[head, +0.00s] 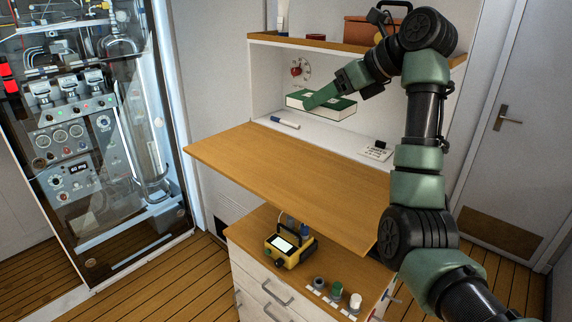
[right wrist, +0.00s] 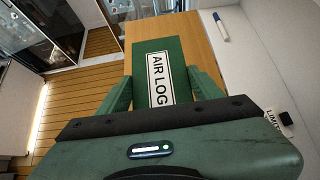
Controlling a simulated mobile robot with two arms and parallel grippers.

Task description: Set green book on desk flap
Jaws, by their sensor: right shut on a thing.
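The green book (head: 322,105) is held level in the air above the white back part of the desk, under the upper shelf. Its cover reads "AIR LOG" in the right wrist view (right wrist: 172,45). My right gripper (head: 318,98) is shut on the book, with one finger along each side of it in the right wrist view (right wrist: 162,92). The wooden desk flap (head: 290,175) is folded down flat, and its top is bare. The book is apart from the flap. My left gripper is out of view.
A blue and white marker (head: 285,123) and a small labelled block (head: 376,150) lie behind the flap. The upper shelf (head: 330,46) carries a brown case (head: 368,32). Below the flap, a yellow device (head: 290,247) stands on a drawer cabinet (head: 262,282). A glass-fronted panel (head: 85,130) stands left.

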